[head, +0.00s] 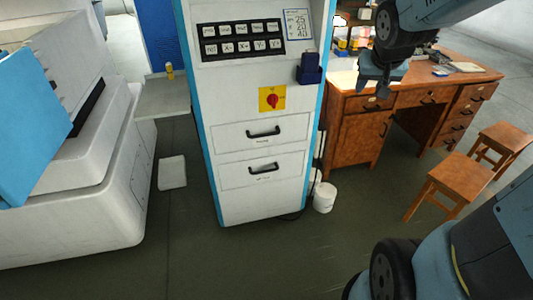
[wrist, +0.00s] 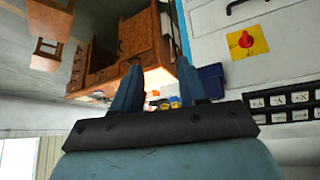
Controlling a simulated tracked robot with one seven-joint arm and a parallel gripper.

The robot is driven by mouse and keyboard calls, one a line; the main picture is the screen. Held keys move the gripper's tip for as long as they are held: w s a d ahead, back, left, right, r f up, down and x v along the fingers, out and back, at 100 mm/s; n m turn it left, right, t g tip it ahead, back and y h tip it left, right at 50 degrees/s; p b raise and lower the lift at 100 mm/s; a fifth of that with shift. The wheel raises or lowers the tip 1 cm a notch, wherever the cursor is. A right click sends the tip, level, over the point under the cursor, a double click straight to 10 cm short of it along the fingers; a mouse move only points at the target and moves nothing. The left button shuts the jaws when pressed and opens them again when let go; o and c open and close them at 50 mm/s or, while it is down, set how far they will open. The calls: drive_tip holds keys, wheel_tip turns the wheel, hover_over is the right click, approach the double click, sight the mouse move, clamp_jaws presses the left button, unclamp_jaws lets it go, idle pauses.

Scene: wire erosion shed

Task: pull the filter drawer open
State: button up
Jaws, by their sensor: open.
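A white cabinet with blue edges (head: 200,110) stands in the middle of the head view. It has two shut drawers, an upper one (head: 230,134) and a lower one (head: 235,177), each with a black bar handle. Their small labels are too blurred to read, so I cannot tell which is the filter drawer. My gripper (head: 376,86) is open and empty, up and to the right of the drawers, in front of the desk in the picture. In the wrist view my gripper (wrist: 157,76) points past the cabinet; a black handle (wrist: 236,5) shows at the top edge.
A red switch on a yellow plate (head: 272,98) and a dark blue box (head: 310,70) sit above the drawers. A white bucket (head: 324,197) stands beside the cabinet's foot. A wooden desk (head: 355,135) and stools are at right, a white machine (head: 70,225) at left. Floor before the drawers is clear.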

drive_tip(key=w+a+f+m+t+y, duration=0.1)
drive_tip(key=w+a+f+y, duration=0.15)
drive_tip(key=w+f, duration=0.9)
drive_tip(key=w+a+f+y, duration=0.2)
drive_tip(key=w+a+f, duration=0.2)
drive_tip(key=w+f, duration=0.75)
drive_tip(key=m+t+y, duration=0.1)
drive_tip(key=m+y, duration=0.2)
drive_tip(key=y, duration=0.1)
approach(265, 171)
drive_tip(key=w+d+r, duration=0.2)
drive_tip(key=d+r, duration=0.6)
drive_tip(key=d, duration=0.1)
drive_tip(key=s+a+f+m+t+y, duration=0.1)
drive_tip(key=s+a+f+m+t, duration=0.15)
drive_tip(key=f, duration=0.35)
drive_tip(key=s+a+f+m+t+y, duration=0.1)
drive_tip(key=s+a+f+m+y, duration=0.15)
drive_tip(key=f+m, duration=0.2)
drive_tip(key=shift+n+h, duration=0.4)
drive_tip(key=shift+h, duration=0.1)
drive_tip(key=x, duration=0.9)
drive_tip(key=f+x, duration=0.1)
drive_tip(key=x, duration=0.4)
drive_tip(key=shift+s+a, duration=0.25)
drive_tip(key=shift+a, duration=0.1)
clamp_jaws()
